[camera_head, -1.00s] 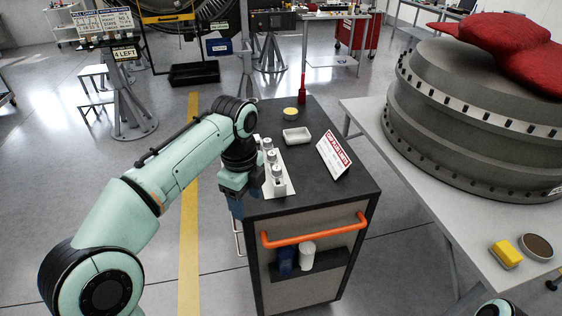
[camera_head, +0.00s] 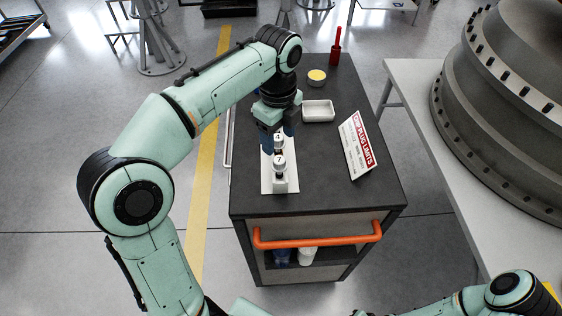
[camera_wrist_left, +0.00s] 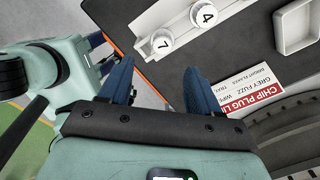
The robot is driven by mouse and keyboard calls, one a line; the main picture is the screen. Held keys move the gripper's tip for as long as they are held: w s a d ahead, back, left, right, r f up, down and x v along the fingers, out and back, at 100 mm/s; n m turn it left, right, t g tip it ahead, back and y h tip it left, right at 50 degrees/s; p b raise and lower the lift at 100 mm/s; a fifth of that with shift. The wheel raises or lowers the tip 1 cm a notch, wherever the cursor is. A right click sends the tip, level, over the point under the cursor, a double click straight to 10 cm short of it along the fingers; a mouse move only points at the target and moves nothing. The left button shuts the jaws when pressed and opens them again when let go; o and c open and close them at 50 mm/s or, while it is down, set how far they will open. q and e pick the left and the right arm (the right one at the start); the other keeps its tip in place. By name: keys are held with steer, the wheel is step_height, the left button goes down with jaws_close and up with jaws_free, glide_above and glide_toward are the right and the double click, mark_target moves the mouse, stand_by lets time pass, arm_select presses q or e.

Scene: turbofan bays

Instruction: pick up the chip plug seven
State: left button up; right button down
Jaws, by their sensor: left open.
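Chip plug seven (camera_head: 279,163) is a white-capped plug marked 7, upright in the white rack (camera_head: 268,186) near the cart's front. It also shows in the left wrist view (camera_wrist_left: 162,42). Plug four (camera_head: 278,138) stands just behind it in the same rack and shows in the left wrist view (camera_wrist_left: 206,16). My left gripper (camera_head: 278,132) is open and empty, its blue fingers over the rack around plug four's area. In the left wrist view, the fingers (camera_wrist_left: 157,72) are apart, with plug seven beyond them. The rack's rear part is hidden by the gripper. My right gripper is out of view.
The dark cart top (camera_head: 322,155) is clear between the rack and the chip plug limits sign (camera_head: 358,146). A white tray (camera_head: 318,111), a yellow-filled cup (camera_head: 317,77) and a red-handled tool (camera_head: 336,48) stand behind. An orange handle (camera_head: 318,241) crosses the cart's front.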

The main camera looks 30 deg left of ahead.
mark_target(279, 160)
arm_select(q)
step_height(279, 160, down, 3)
steer(key=shift+s+f, duration=0.1)
steer(key=shift+s, duration=0.05)
steer(key=f, duration=0.3)
steer(key=f+b, duration=0.1)
steer(key=shift+w+f, duration=0.25)
steer(key=shift+w, duration=0.1)
steer(key=shift+f, duration=0.55)
steer(key=c, duration=1.2)
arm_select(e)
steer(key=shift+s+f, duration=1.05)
